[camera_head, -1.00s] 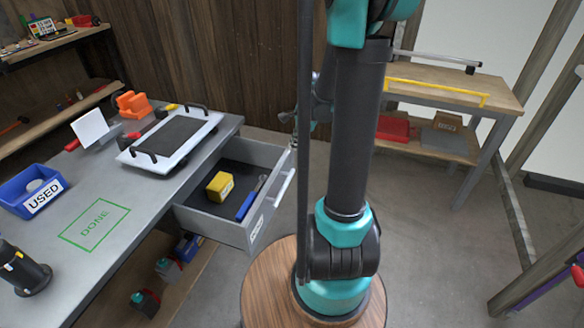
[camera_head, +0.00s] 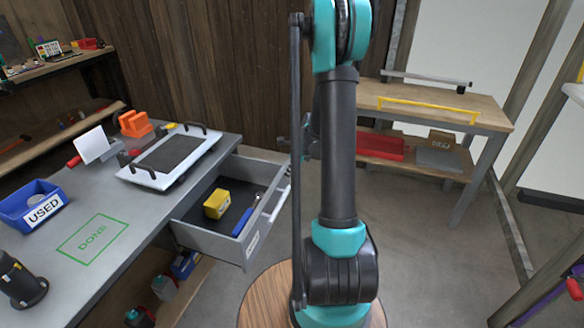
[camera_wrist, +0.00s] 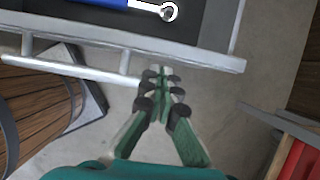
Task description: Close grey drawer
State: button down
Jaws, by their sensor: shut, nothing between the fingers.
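The grey drawer (camera_head: 208,240) stands pulled out from under the grey workbench in the head view. Its pale bar handle (camera_head: 277,205) is on the front, facing right. A yellow box (camera_head: 216,204) and a blue-handled wrench (camera_head: 243,222) lie inside. In the wrist view the drawer front (camera_wrist: 205,57) crosses the top, and the handle (camera_wrist: 75,70) runs in from the left. My gripper (camera_wrist: 163,76) is shut and empty beside the handle's right end, just outside the front. I cannot tell whether it touches. In the head view my arm largely hides the gripper.
The workbench (camera_head: 60,262) holds a white tray (camera_head: 172,157), a blue USED bin (camera_head: 30,205) and an orange holder (camera_head: 135,123). A wooden table (camera_head: 440,105) stands at the back right. Floor is open between it and the drawer.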

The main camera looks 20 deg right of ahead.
jog(key=shift+x, duration=1.2)
jog(key=shift+a, duration=0.1)
jog(key=w+a, duration=1.3)
jog(key=a, duration=0.5)
jog(key=shift+w+a, duration=0.25)
jog(key=shift+r, duration=0.1)
